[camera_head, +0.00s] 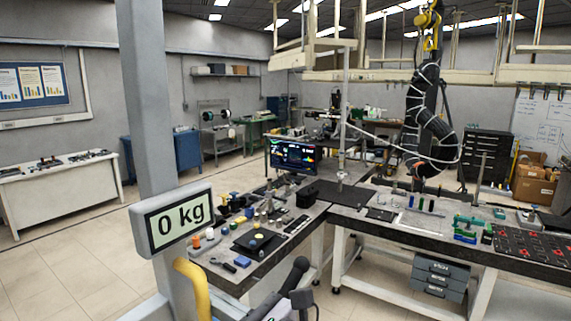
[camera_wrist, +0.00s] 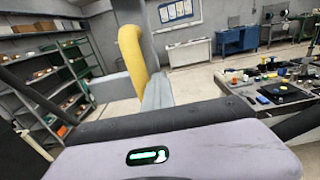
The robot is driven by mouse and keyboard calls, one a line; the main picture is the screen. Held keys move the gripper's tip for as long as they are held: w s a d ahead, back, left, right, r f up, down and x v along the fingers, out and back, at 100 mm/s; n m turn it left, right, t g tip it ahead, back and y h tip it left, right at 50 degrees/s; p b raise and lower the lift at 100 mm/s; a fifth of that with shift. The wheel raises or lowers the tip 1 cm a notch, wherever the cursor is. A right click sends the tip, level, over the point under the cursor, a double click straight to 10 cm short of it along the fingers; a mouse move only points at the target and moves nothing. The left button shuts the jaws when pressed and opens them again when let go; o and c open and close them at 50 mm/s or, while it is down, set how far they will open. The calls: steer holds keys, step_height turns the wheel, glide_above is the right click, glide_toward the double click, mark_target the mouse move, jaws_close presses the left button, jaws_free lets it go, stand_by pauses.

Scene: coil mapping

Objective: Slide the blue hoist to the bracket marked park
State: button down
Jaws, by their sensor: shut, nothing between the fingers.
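I cannot make out a blue hoist or a bracket marked park in either view. A grey-blue upright post (camera_head: 147,110) stands close on the left in the head view. It carries a display box (camera_head: 174,217) reading 0 kg. A curved yellow tube (camera_head: 192,284) shows below the display; it also shows in the wrist view (camera_wrist: 133,50), in front of the post. A yellow hook block (camera_head: 429,20) hangs at the upper right of the head view. No gripper fingers show in either view.
A workbench (camera_head: 390,290) with tools and small parts runs to the right. A thick black ribbed hose (camera_head: 428,115) hangs above it. A pale lilac housing (camera_wrist: 170,155) fills the bottom of the wrist view. Shelving (camera_wrist: 65,90) stands left there. Tiled floor (camera_head: 90,255) is clear at left.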

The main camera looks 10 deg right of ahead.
steer(key=shift+s+a+f+b, duration=0.2)
steer(key=shift+s+a+b, duration=0.35)
steer(key=shift+b, duration=0.6)
steer(key=shift+s+a+r+b, duration=0.2)
steer(key=shift+s+a+b, duration=0.7)
steer(key=shift+s, duration=0.1)
